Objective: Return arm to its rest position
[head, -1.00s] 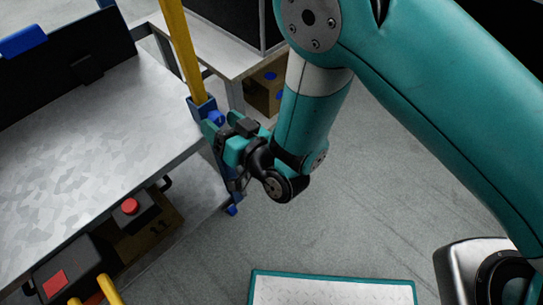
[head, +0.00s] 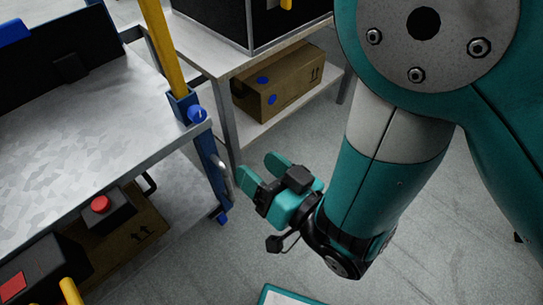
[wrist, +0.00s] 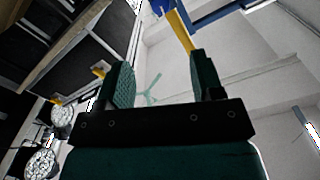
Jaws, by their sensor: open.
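My gripper (head: 262,172) is teal with a dark wrist, at the end of my teal arm in the head view. It hangs over the floor, just right of the workbench (head: 120,130) leg, apart from it as far as I can see. In the wrist view my gripper (wrist: 157,85) shows two green fingers spread apart with nothing between them. Past the fingers are a pale wall or ceiling and a yellow post (wrist: 180,33).
A yellow post (head: 160,45) rises from the bench corner. Behind stands a shelf with a cardboard box (head: 290,80). Box-shaped units with red buttons (head: 100,204) sit under the bench. Round lamps (wrist: 40,163) show at left in the wrist view. Open floor (head: 200,265) lies below.

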